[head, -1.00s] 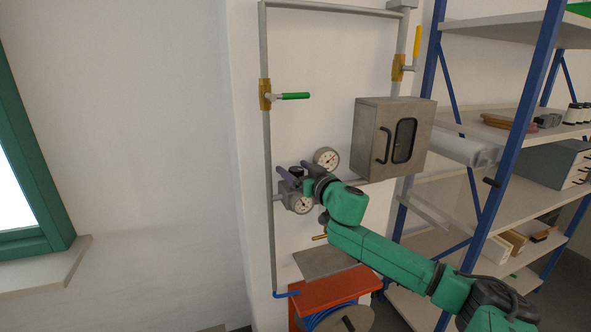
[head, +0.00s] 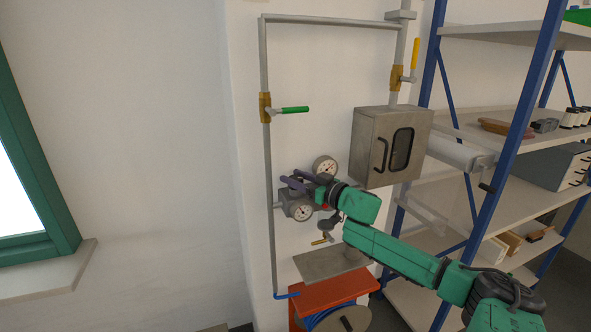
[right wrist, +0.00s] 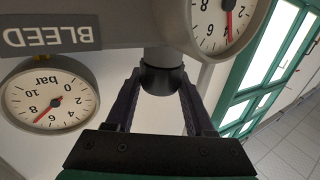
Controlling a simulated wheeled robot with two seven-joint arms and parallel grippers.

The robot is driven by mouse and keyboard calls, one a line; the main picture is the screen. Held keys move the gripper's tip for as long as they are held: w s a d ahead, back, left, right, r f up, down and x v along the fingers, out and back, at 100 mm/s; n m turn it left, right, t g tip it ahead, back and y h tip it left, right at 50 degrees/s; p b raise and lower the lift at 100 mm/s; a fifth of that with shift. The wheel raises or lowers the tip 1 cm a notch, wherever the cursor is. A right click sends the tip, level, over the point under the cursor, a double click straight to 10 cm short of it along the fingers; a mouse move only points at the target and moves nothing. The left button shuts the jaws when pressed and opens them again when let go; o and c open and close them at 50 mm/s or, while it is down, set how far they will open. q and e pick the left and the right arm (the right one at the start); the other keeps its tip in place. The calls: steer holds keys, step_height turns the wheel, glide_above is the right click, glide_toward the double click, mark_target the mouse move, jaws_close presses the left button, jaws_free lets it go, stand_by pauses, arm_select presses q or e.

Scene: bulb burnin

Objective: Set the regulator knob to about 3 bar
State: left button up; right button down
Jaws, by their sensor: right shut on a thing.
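The regulator knob (right wrist: 162,78) is black and round, and it sits between the two fingers of my right gripper (right wrist: 160,88) in the right wrist view. The gripper is shut on it. In the head view my right gripper (head: 291,182) is at the grey regulator body (head: 298,206) on the wall pipework and mostly hides the knob. My left gripper is not in view.
A grey cabinet (head: 390,146) hangs right of the gauges. A green-handled valve (head: 290,110) is above and a yellow-handled one (head: 414,56) higher right. A blue-framed shelf (head: 500,140) stands right. A small tilted shelf (head: 325,264) and red box (head: 330,290) are below.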

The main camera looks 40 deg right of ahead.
steer(key=shift+n+y, duration=0.7)
steer(key=shift+y, duration=0.3)
steer(key=shift+r+n+g+y, duration=0.15)
steer(key=shift+n+g+y, duration=0.35)
steer(key=shift+n+y, duration=0.3)
steer(key=shift+y, duration=0.4)
steer(key=shift+f+n+g+y, duration=0.2)
steer(key=shift+n+g+y, duration=0.1)
steer(key=shift+y, duration=0.1)
steer(key=shift+c, duration=1.3)
jaws_free()
steer(key=shift+s+r, duration=0.1)
steer(key=shift+h, duration=0.4)
